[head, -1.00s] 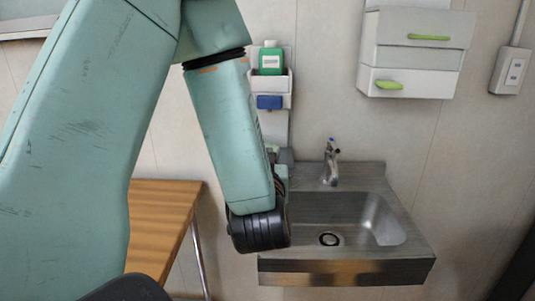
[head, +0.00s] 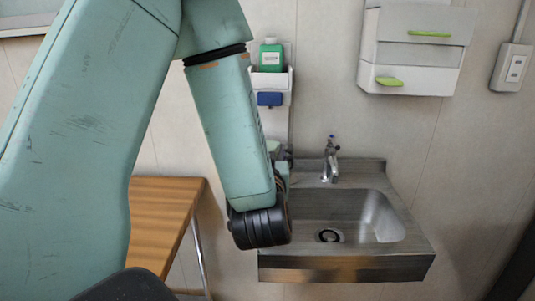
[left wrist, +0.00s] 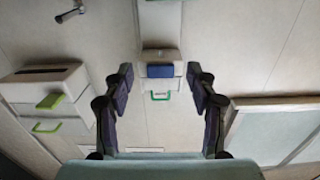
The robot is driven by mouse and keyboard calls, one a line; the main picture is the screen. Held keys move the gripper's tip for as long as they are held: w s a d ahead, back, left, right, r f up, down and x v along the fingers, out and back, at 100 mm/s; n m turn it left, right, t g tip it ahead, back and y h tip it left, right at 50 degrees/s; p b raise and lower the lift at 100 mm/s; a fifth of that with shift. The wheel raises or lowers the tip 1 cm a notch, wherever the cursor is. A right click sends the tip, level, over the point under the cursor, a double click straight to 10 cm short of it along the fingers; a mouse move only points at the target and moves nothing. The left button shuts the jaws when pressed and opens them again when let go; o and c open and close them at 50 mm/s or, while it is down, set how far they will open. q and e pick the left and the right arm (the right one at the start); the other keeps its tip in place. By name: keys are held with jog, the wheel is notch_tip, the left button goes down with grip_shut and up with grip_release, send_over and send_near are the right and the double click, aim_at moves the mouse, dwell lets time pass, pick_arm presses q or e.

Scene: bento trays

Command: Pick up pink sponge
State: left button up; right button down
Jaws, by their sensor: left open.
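I see no pink sponge in either view. My left gripper (left wrist: 160,78) is open in the left wrist view, with its dark fingers apart and nothing between them. Beyond the fingertips is a white wall holder (left wrist: 161,55) with a blue block (left wrist: 160,71) on it. The holder also shows in the head view (head: 282,82), with a green bottle (head: 271,56) in it and the blue block (head: 269,99) below. In the head view my left arm hides most of its gripper. My right gripper is in neither view.
A metal sink (head: 400,215) with a tap (head: 330,160) is on the wall, right of my arm. A wooden table (head: 160,215) stands at left, partly hidden. White wall drawers (head: 412,50) with green handles are at upper right, beside a switch box (head: 511,68).

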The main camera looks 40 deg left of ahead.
pick_arm(q)
jog(key=o, duration=0.4)
jog(key=shift+o, duration=0.3)
